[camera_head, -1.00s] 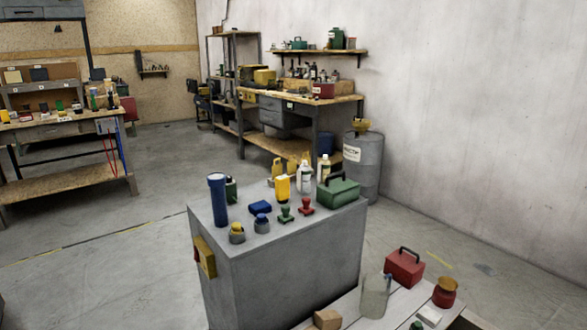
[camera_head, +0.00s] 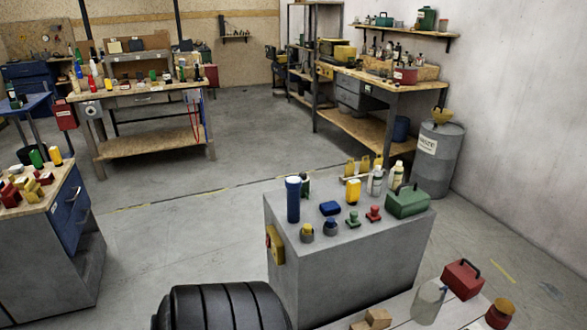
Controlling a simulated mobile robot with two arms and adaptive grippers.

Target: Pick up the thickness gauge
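I cannot make out for certain which object is the thickness gauge. Small items stand on a grey cabinet (camera_head: 345,268) at centre right. Among them are a blue cylinder (camera_head: 293,200), a small blue box (camera_head: 330,208), a yellow upright item (camera_head: 353,192), two grey round pieces with a yellow top (camera_head: 307,233) and a blue top (camera_head: 330,227), a green stamp-like piece (camera_head: 353,219), a red one (camera_head: 374,214) and a green toolbox (camera_head: 408,201). Neither of my grippers is in view.
A black ribbed tyre-like object (camera_head: 222,306) is at the bottom. A blue-sided cabinet (camera_head: 68,207) stands at left. A workbench (camera_head: 150,148) and a drum (camera_head: 437,160) stand behind. A pale table with a red box (camera_head: 463,279) is at bottom right. Grey floor is open between.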

